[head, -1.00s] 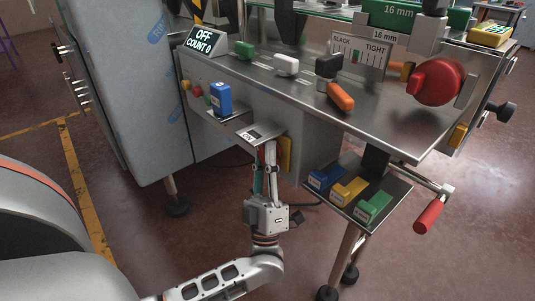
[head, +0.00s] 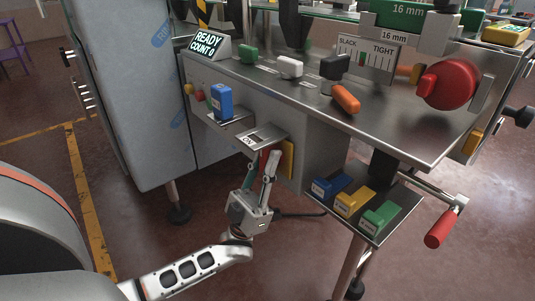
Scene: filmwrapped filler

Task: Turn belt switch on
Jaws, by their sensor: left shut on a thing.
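The belt switch shows as a small red part (head: 264,161) under a metal bracket (head: 268,136) with a white "ON" label, on the front of the machine. My left gripper (head: 260,160) comes from below, tilted, and is shut on this switch. Its fingers and the bracket hide most of the switch. The display (head: 208,44) on the machine top reads "READY COUNT 0". My right gripper is not in view.
A blue block (head: 221,101) stands on a small shelf left of the bracket. A lower tray (head: 398,205) holds blue, yellow and green blocks. A red crank handle (head: 441,229) sticks out at the right. Floor is open in front.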

